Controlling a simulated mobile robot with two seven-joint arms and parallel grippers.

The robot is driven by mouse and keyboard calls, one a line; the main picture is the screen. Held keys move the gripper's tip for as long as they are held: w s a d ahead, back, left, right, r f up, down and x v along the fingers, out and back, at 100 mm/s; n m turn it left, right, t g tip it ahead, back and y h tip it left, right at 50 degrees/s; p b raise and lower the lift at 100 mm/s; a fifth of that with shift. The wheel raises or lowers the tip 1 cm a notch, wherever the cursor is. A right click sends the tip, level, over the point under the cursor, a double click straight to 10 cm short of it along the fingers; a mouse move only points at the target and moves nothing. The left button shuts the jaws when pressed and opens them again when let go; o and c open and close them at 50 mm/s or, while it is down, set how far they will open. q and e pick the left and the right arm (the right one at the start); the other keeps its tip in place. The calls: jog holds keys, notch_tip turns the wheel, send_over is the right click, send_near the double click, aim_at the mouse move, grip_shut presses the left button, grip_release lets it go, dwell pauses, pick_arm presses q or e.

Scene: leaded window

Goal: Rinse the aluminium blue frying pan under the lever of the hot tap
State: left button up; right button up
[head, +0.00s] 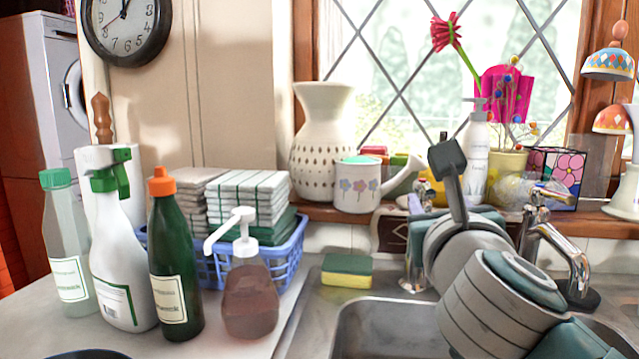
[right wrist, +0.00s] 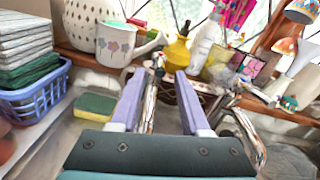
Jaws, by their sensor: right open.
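My right gripper (head: 420,208) reaches over the sink from the lower right; my wrist hides much of it in the head view. In the right wrist view its two lavender fingers (right wrist: 158,82) are apart. A chrome tap (head: 415,262) is partly hidden behind it, and shows close beside and between the fingers in the right wrist view (right wrist: 150,105). A second chrome tap (head: 562,245) with a brass-coloured lever stands to the right. I cannot tell which tap is hot. A dark curved rim (head: 86,354) at the bottom left may be the pan; most is cut off. My left gripper is out of view.
The sink (head: 375,325) lies below my right arm. A green and yellow sponge (head: 346,271) lies at its back left edge. Bottles (head: 175,270), a soap pump (head: 250,300) and a blue basket (head: 215,275) of cloths crowd the left counter. A watering can (head: 358,185) stands on the sill.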

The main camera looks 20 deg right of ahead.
aim_at(422, 182)
jog(key=b+x, duration=0.1)
jog(key=x, duration=0.6)
jog(key=shift+w+d+r, duration=0.1)
jog(key=shift+w+d, duration=0.05)
jog(key=shift+w, duration=0.1)
jog(key=shift+c, duration=0.3)
grip_shut()
dwell(0.8)
